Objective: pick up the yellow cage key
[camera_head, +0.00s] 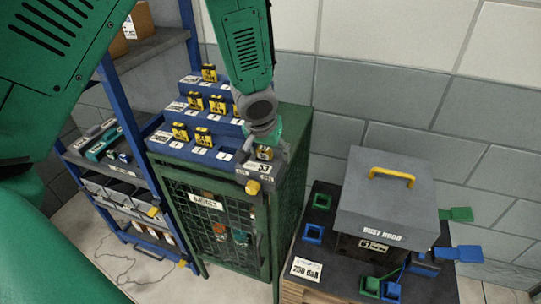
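A small yellow piece (253,187), which looks like the cage key, sticks out from the front of a grey block (263,168) at the top front edge of the green wire cage (205,232). My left gripper (266,147) hangs below its grey wrist, pointing down just above and behind this block. A yellow and black item (264,153) shows right at the gripper's lower end; I cannot tell if they touch. The fingers are small and partly hidden, so their opening does not show. My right gripper is not in view.
A blue stepped rack (222,154) with several yellow and black items stands on the cage. A blue-framed shelf (130,150) is at left. At right, a grey dust hood (390,200) with a yellow handle stands on a dark table (332,262) with green and blue pieces.

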